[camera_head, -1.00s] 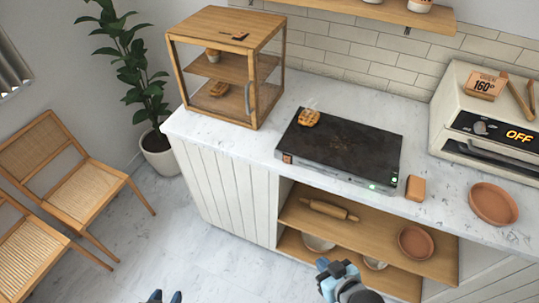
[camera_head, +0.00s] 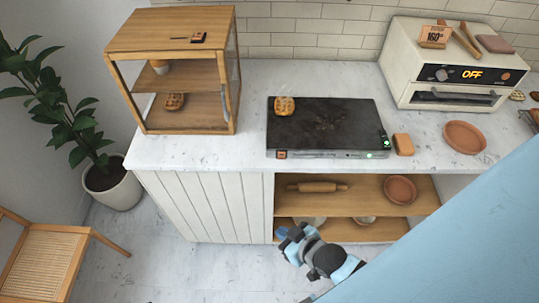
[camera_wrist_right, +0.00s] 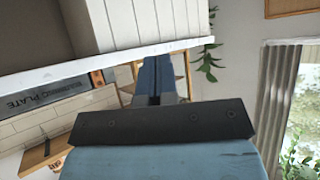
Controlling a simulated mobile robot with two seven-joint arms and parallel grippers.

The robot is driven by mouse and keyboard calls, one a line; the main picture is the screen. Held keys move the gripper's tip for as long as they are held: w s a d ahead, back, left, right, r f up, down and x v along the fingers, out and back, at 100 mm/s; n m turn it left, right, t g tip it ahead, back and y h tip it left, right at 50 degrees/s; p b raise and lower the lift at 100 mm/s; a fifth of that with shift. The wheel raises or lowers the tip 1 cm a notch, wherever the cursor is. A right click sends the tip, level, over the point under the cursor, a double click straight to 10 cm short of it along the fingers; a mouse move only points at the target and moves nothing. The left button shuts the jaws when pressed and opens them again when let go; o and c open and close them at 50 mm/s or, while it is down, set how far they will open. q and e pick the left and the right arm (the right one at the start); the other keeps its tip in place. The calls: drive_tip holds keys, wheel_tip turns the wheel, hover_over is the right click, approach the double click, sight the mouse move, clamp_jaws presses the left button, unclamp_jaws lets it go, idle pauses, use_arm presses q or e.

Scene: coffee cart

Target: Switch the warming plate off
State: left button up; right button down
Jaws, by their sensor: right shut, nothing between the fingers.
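The warming plate (camera_head: 335,125) is a dark, flat slab on the white counter. Green lights glow at its right end and on its front face (camera_head: 369,154). A steaming waffle (camera_head: 284,105) sits on its back left. Its "WARMING PLATE" lettering shows upside down in the right wrist view (camera_wrist_right: 50,98). My right gripper (camera_head: 286,238) is below the counter's front edge, in front of the open shelves, apart from the plate. In the right wrist view its blue fingers (camera_wrist_right: 158,80) are together and empty. My left gripper is out of view.
A wooden display case (camera_head: 175,70) stands left of the plate. A brown block (camera_head: 403,144), a terracotta dish (camera_head: 465,137) and an oven reading OFF (camera_head: 455,75) are to the right. Shelves (camera_head: 350,190) below hold a rolling pin and bowls. My blue arm covers the lower right.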

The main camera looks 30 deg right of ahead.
sight(283, 155)
drive_tip(key=w+f+n+h+b, duration=0.4)
drive_tip(key=f+n+b, duration=0.2)
drive_tip(key=b, duration=0.5)
use_arm(q)
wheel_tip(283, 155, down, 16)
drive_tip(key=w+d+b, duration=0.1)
drive_tip(key=b, duration=0.9)
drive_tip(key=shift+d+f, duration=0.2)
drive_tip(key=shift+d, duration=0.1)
use_arm(e)
drive_tip(key=w+d+r+n+t+h, duration=0.2)
drive_tip(key=d+r+t+h, duration=0.2)
drive_tip(key=r+h, duration=0.3)
drive_tip(key=shift+w+r+n+t+h, duration=0.15)
drive_tip(key=shift+w+n+t+h, duration=0.15)
drive_tip(key=shift+t+h, duration=0.6)
drive_tip(key=shift+w+d, duration=0.1)
use_arm(q)
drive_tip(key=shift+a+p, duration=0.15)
drive_tip(key=shift+p, duration=0.55)
use_arm(e)
drive_tip(key=x, duration=1.3)
drive_tip(key=shift+w+d, duration=0.3)
drive_tip(key=shift+d, duration=0.05)
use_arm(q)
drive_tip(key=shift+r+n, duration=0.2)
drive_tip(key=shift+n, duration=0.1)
use_arm(e)
drive_tip(key=shift+r, duration=0.1)
